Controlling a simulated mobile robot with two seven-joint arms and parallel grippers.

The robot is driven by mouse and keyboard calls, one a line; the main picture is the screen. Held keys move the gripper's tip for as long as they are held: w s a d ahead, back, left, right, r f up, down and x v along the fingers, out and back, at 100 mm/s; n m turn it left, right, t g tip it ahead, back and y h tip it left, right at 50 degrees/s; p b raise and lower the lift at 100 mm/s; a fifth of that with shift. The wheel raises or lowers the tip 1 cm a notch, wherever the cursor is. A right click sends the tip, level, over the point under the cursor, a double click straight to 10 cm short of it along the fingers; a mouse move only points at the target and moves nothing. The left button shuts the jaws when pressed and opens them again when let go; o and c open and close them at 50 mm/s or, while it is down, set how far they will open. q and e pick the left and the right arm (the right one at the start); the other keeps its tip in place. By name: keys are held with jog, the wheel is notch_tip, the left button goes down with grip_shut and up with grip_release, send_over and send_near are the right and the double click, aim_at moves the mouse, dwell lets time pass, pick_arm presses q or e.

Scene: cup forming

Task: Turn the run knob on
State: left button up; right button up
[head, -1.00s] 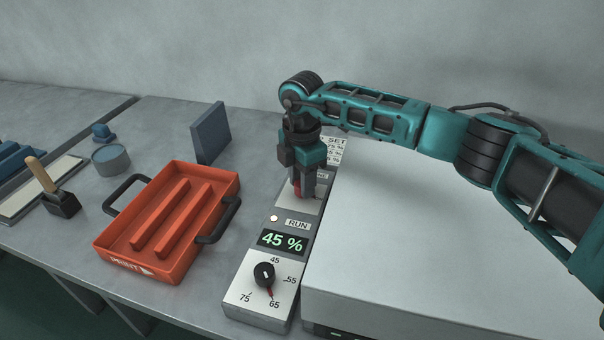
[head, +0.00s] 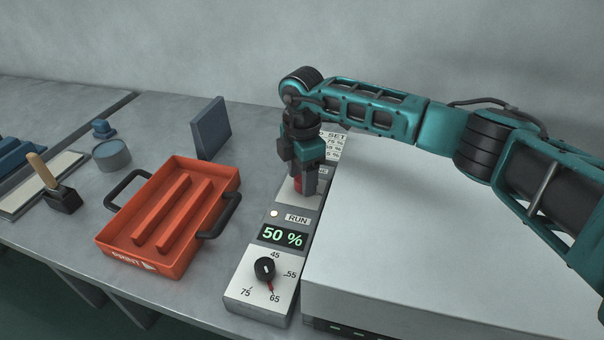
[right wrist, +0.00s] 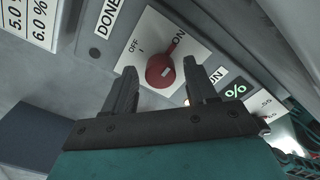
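The red run knob (right wrist: 160,70) sits on a white plate marked OFF and ON in the right wrist view. Its pointer arm is turned towards ON. In the head view the knob (head: 297,186) is partly hidden by my right gripper (head: 305,186). My right gripper (right wrist: 160,78) is open, with one finger on either side of the knob and visible gaps between. The control panel (head: 238,295) has a display (head: 282,236) reading 50 % and a pale lamp (head: 274,213) beside the RUN label. My left gripper is not in view.
A black dial (head: 265,269) with a red pointer near 65 is at the panel's front. A large pale box (head: 420,230) stands right of the panel. An orange tray (head: 125,262) with black handles lies left. A blue block (head: 210,128) stands behind it.

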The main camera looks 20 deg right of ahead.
jog(key=shift+o, duration=0.2)
notch_tip(320, 180, up, 13)
dwell(0.5)
jog(key=shift+s+f, duration=0.1)
